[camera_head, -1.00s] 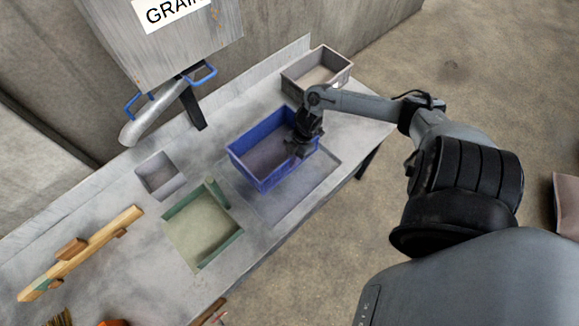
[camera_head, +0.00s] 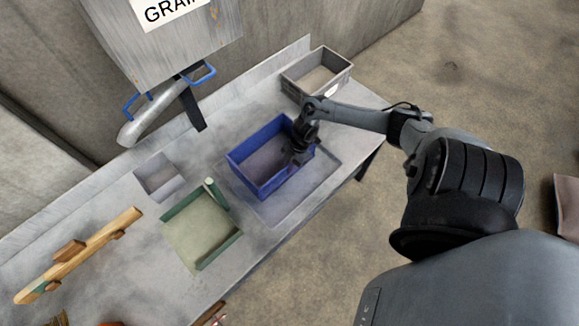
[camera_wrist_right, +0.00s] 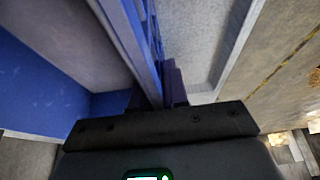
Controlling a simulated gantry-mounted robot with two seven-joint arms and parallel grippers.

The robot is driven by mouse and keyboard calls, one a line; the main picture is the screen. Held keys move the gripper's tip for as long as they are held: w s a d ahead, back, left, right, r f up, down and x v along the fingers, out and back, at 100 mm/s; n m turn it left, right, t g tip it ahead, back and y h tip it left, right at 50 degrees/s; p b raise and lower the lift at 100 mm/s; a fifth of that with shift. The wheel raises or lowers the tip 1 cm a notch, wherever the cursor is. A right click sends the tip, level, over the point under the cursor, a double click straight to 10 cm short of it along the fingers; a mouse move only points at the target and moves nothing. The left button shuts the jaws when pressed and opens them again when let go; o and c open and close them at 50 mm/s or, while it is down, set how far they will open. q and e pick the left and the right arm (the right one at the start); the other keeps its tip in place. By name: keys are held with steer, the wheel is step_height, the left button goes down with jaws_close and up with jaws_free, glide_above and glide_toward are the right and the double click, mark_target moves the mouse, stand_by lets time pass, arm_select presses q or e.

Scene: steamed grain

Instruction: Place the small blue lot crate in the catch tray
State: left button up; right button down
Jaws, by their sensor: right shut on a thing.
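The small blue lot crate (camera_head: 262,184) is an open, upright box near the middle of the bench in the head view. My right gripper (camera_head: 296,156) is shut on its right-hand wall. In the right wrist view the gripper (camera_wrist_right: 158,98) pinches the blue crate's wall (camera_wrist_right: 128,35). A shallow grey rectangular tray (camera_head: 302,196), which looks like the catch tray, lies under and in front of the crate. The crate covers its back left part. I cannot tell whether the crate's bottom touches it. My left gripper is not in view.
A green-sided tray (camera_head: 236,239) and a small grey bin (camera_head: 160,187) stand left of the crate. A grey-brown crate (camera_head: 330,87) is at the back right. A wooden tool (camera_head: 88,247) lies at the left. A chute with blue handles (camera_head: 150,118) hangs behind.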

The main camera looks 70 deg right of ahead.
steer(key=c, duration=1.1)
jaws_free()
steer(key=shift+d+r, duration=0.15)
steer(key=shift+r, duration=0.35)
steer(key=p+v, duration=0.2)
steer(key=v, duration=0.7)
steer(key=shift+s+d+r, duration=0.1)
steer(key=shift+d+r, duration=0.05)
steer(key=shift+r, duration=0.1)
steer(key=shift+v, duration=0.8)
